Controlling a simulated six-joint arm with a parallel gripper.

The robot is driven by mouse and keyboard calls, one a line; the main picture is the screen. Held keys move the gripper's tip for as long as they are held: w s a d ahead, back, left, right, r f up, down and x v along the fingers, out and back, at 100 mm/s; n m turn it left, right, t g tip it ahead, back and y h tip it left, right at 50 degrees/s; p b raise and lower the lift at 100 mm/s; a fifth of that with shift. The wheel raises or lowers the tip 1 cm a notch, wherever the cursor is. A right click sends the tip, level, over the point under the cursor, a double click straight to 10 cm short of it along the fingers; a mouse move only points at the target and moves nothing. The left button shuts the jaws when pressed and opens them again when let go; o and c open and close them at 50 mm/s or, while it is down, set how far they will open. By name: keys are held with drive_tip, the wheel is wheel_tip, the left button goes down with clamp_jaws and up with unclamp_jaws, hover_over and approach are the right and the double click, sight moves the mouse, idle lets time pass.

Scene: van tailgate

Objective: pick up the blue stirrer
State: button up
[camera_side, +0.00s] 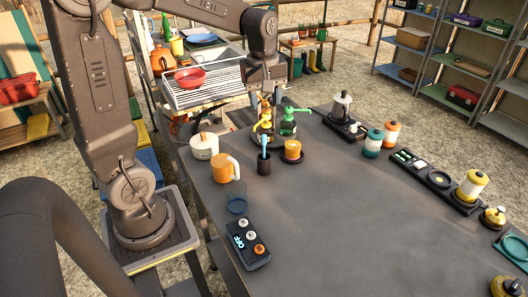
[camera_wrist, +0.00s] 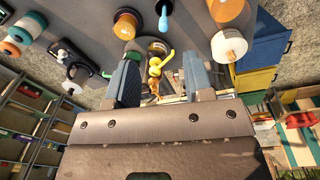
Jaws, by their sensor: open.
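The blue stirrer (camera_side: 264,144) stands upright in a small dark cup (camera_side: 264,165) on the grey table. The wrist view shows the stirrer (camera_wrist: 164,20) at the top, beyond my fingertips. In the side view my gripper (camera_side: 267,88) is at the table's far edge, above and behind the cup. A yellow and orange pump bottle (camera_wrist: 155,68) shows between the fingers in the wrist view. The stirrer's lower end is hidden inside the cup.
The pump bottle (camera_side: 265,118) and a green bottle (camera_side: 288,127) stand behind the cup. An orange jar (camera_side: 292,149) is right of it; an orange mug (camera_side: 223,168) and white lidded pot (camera_side: 204,146) are left.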

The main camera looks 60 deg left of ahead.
sight(264, 135)
drive_tip(key=a+f+n, duration=0.1)
drive_tip(key=f, duration=0.9)
drive_tip(key=w+a+f+n, duration=0.1)
drive_tip(key=f, duration=0.4)
drive_tip(key=shift+w+a+f+n+g, duration=0.1)
drive_tip(key=shift+a+f+n+g, duration=0.2)
drive_tip(key=shift+f+g, duration=0.1)
drive_tip(key=shift+c, duration=0.4)
clamp_jaws()
